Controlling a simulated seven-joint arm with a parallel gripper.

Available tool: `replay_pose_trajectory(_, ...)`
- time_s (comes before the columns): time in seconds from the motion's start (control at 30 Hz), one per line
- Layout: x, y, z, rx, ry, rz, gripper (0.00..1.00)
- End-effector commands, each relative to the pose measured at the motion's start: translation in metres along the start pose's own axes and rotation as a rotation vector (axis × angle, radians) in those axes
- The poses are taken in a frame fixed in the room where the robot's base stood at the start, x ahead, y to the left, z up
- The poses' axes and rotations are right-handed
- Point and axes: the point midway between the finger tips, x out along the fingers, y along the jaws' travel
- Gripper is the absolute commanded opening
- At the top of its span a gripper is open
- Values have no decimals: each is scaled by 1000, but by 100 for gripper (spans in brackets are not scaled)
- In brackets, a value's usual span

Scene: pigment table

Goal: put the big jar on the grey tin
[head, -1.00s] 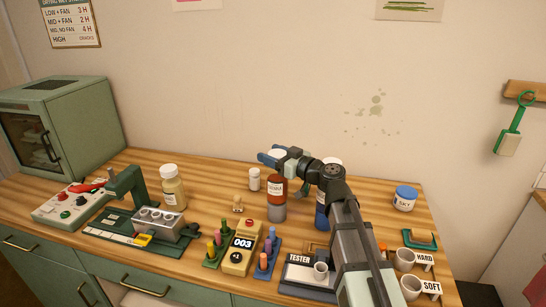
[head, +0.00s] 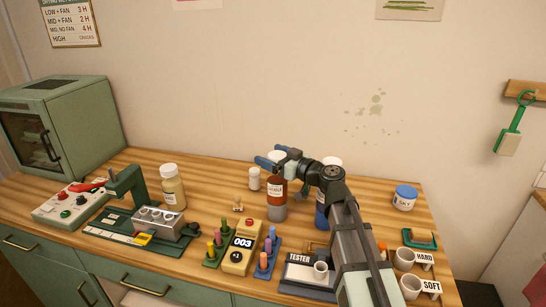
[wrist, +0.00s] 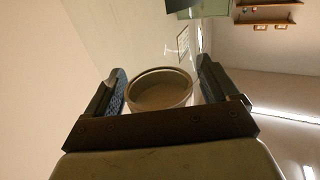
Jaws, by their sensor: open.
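The big jar (head: 277,190), red-brown with a pale label and white lid, stands upright in the middle of the table. The grey tin (head: 278,213) shows directly below it, and the jar appears to rest on its top. My gripper (head: 270,158) is open at the height of the jar's lid, with its blue fingers apart. In the wrist view a round pale lid (wrist: 160,90) sits between the two fingers, with a gap on each side. The far side of the jar is hidden.
A blue jar (head: 320,216) stands just right, partly behind my arm. A small white jar (head: 254,180) is close on the left, a cream jar (head: 172,190) farther left. Pegs and a counter (head: 243,248) stand in front. The back of the table is mostly clear.

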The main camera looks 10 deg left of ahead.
Motion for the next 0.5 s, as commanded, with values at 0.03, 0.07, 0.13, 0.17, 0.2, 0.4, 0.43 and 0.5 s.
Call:
replay_pose_trajectory(0.03, 0, 0, -2, 0, 0, 0, 88)
replay_pose_trajectory(0.07, 0, 0, -3, -1, 0, 0, 88)
replay_pose_trajectory(0.13, -8, 0, -2, 0, 0, 1, 88)
replay_pose_trajectory(0.17, -12, -1, -2, 0, 0, 1, 88)
replay_pose_trajectory(0.2, -17, -1, -2, 0, 0, 2, 88)
replay_pose_trajectory(0.4, -30, 0, -19, -3, 1, 0, 88)
replay_pose_trajectory(0.43, -30, 0, -24, -3, 1, 0, 88)
replay_pose_trajectory(0.5, -30, 1, -33, -2, 1, 0, 88)
